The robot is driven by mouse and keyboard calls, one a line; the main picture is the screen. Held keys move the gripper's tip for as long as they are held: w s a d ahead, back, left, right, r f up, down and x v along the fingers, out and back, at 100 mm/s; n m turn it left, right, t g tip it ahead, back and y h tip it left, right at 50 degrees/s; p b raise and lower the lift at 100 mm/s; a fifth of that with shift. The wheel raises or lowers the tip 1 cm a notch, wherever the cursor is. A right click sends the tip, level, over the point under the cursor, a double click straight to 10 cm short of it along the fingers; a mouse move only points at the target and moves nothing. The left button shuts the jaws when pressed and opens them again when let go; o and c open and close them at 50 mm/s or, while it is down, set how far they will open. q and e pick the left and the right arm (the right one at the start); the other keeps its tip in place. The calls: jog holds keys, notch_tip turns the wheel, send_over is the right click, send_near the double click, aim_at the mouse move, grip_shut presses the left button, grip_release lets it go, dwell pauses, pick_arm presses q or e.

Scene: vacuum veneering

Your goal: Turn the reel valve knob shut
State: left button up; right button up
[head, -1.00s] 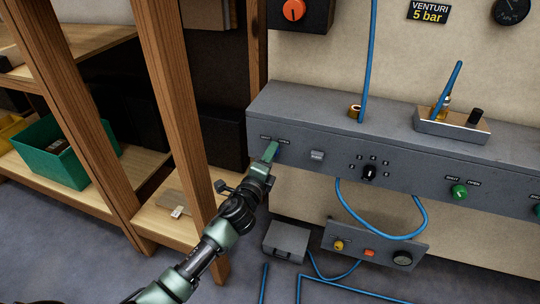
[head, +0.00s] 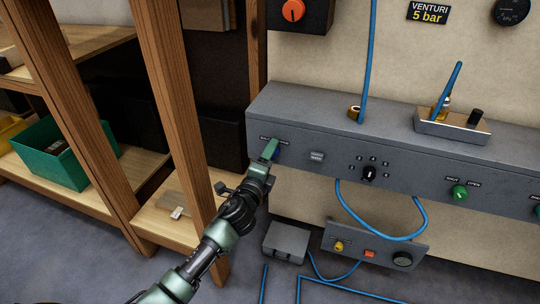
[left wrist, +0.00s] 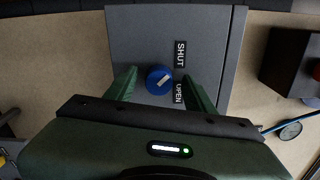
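A round blue knob (left wrist: 159,80) with a white pointer mark sits on the grey panel in the left wrist view, beside SHUT and OPEN labels. Its mark slants toward the upper right of that picture, on the side of the SHUT label (left wrist: 180,53). My left gripper (left wrist: 162,88) is open, with one green finger on each side of the knob and visible gaps between. In the head view, the left gripper (head: 271,150) is at the panel's left end and partly hides the blue knob (head: 277,154). My right gripper is not in view.
The grey panel (head: 420,170) also carries a black selector knob (head: 369,173) and a green knob (head: 459,192). A blue hose (head: 382,237) loops below it. A wooden shelf post (head: 180,120) stands close left of my left arm.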

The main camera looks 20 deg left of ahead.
pick_arm(q)
jog(key=s, duration=0.7)
jog(key=shift+s+a+p, duration=0.15)
jog(key=shift+s+p, duration=0.25)
jog(key=shift+p, duration=0.05)
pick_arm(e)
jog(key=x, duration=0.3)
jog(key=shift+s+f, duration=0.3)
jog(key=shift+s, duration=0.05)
